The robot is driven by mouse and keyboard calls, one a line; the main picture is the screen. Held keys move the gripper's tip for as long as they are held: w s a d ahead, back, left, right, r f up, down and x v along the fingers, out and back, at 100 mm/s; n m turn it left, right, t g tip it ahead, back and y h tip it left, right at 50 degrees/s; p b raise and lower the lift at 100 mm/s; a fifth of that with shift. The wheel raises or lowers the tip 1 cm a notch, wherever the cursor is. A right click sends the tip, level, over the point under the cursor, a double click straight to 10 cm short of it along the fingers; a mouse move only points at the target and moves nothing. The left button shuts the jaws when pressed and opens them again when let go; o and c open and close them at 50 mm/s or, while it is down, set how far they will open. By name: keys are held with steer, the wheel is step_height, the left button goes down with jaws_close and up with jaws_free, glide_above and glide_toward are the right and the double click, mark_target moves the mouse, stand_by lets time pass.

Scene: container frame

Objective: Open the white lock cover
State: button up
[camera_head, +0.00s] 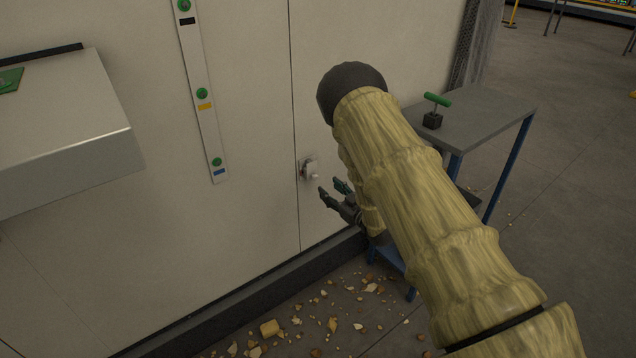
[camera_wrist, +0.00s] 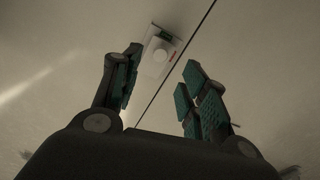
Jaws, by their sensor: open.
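The white lock cover (camera_head: 310,168) is a small white piece on the beige panel wall, beside a vertical seam. My gripper (camera_head: 328,190) is open and empty, just right of and below the cover in the head view. In the wrist view my gripper's green-padded fingers (camera_wrist: 160,75) stand apart, with the cover beyond them, nearer the left finger. I see no contact. I cannot tell whether the cover is open or closed.
A grey table (camera_head: 475,118) with blue legs stands right of my arm, bearing a green-handled tool (camera_head: 436,108). A metal-edged box (camera_head: 65,130) juts out at left. A strip with green buttons (camera_head: 203,95) is on the wall. Rubble (camera_head: 270,328) lies on the floor below.

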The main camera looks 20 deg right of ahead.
mark_target(317, 179)
steer(key=x, duration=0.7)
steer(key=shift+w+a+f, duration=0.1)
steer(key=shift+w, duration=0.1)
jaws_close()
